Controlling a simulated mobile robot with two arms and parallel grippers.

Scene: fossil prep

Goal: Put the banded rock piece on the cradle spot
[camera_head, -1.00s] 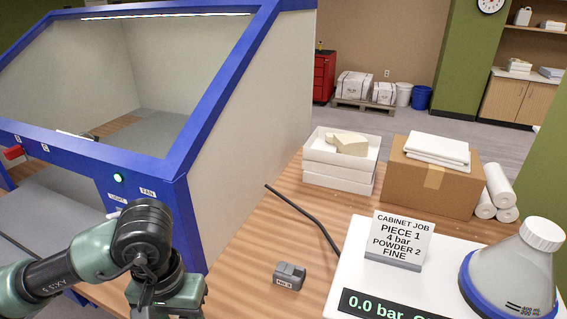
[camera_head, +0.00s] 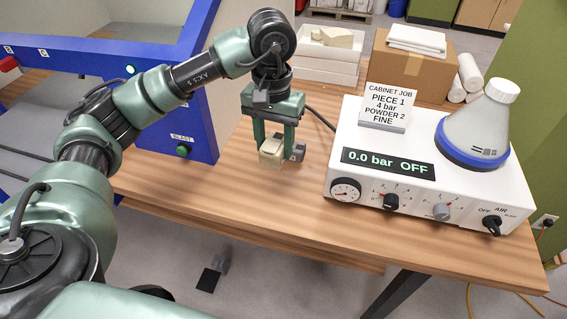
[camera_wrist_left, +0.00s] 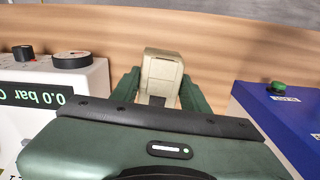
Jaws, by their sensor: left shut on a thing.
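My left gripper (camera_head: 273,143) points down over the wooden table, shut on a pale beige block, the likely banded rock piece (camera_head: 270,155). In the left wrist view the block (camera_wrist_left: 161,72) sits between the green fingers (camera_wrist_left: 160,95), with a lighter edge line across it. The block is low over the table; I cannot tell whether it touches the top. I cannot make out a cradle spot. My right gripper is not in view.
The white control unit (camera_head: 340,165) with knobs and a powder bottle (camera_head: 476,130) stands to the right. The blue cabinet (camera_head: 200,110) is to the left. Behind are a white tray (camera_head: 315,70) holding a beige piece and a cardboard box (camera_head: 395,68). The table front (camera_head: 220,195) is clear.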

